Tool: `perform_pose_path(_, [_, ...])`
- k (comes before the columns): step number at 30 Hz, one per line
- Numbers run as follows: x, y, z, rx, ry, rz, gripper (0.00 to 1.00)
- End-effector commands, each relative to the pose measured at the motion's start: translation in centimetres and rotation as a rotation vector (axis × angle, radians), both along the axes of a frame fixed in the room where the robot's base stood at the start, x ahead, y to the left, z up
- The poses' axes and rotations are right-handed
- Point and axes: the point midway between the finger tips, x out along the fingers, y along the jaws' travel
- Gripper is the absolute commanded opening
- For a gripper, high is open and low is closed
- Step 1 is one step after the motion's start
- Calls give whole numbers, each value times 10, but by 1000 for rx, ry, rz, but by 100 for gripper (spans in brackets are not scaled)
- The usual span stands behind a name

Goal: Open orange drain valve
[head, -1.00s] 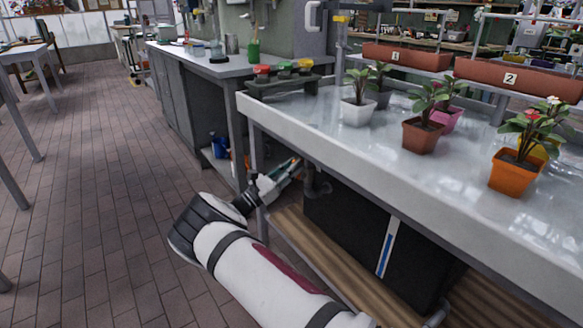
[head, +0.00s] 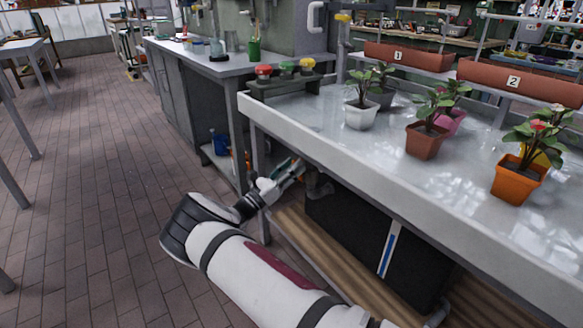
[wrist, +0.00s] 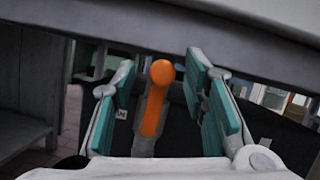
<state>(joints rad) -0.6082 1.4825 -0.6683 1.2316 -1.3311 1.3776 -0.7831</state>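The orange drain valve handle (wrist: 153,110) shows in the wrist view as an orange bar with a round knob at its upper end. It stands between the two teal-padded fingers of my gripper (wrist: 160,100), with visible gaps on both sides. My gripper is open. In the head view my gripper (head: 288,172) reaches under the front edge of the tray-topped table (head: 375,180), beside a grey drain pipe (head: 318,185). The valve handle is hidden in the head view.
Potted plants, including an orange pot (head: 517,180), stand on the table. A dark box (head: 355,235) sits on the wooden lower shelf (head: 290,225). A table leg (head: 259,160) is close to my wrist. A grey workbench (head: 185,85) is behind.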

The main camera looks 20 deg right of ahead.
Motion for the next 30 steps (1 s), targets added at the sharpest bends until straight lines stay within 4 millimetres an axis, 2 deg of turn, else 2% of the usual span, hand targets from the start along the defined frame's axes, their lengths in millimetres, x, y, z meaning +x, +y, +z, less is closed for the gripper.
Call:
perform_pose_path(7, [-1,1,0,0,0,-1,40])
perform_pose_path(11, [-4,10,-4,-1,0,0,40])
perform_pose_path(24, [-34,81,-35,0,-1,1,40])
perform_pose_path(30, [-42,99,-43,0,0,-1,40])
